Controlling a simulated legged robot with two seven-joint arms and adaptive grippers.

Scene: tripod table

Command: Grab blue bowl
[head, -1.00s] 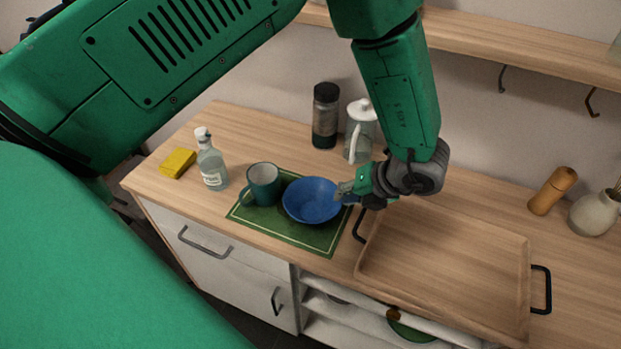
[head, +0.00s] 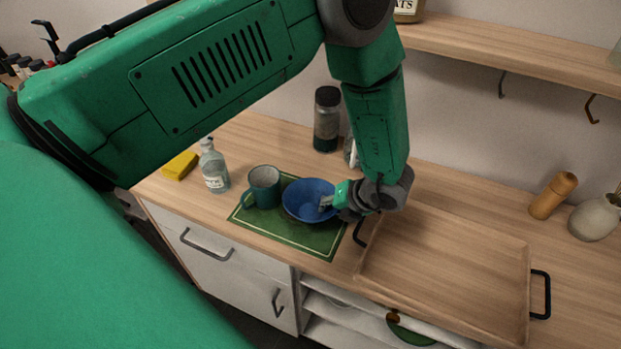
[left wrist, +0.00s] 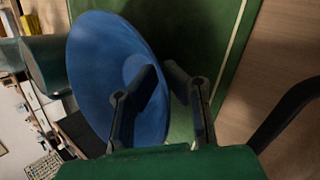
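My left gripper (head: 326,204) is at the bowl's right rim in the head view. In the left wrist view the bowl (left wrist: 95,65) fills the left middle. The left gripper's fingers (left wrist: 162,75) are apart there, one over the bowl's inside and one outside above the mat, with the rim between them. I cannot tell whether either finger touches the bowl. My right gripper is not in view.
A wooden tray (head: 445,280) with black handles lies just right of the mat. A clear bottle (head: 213,168) and yellow sponge (head: 180,165) stand left. A dark-lidded jar (head: 326,120) is behind, and a glass pitcher (head: 350,153) is mostly hidden by my arm.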

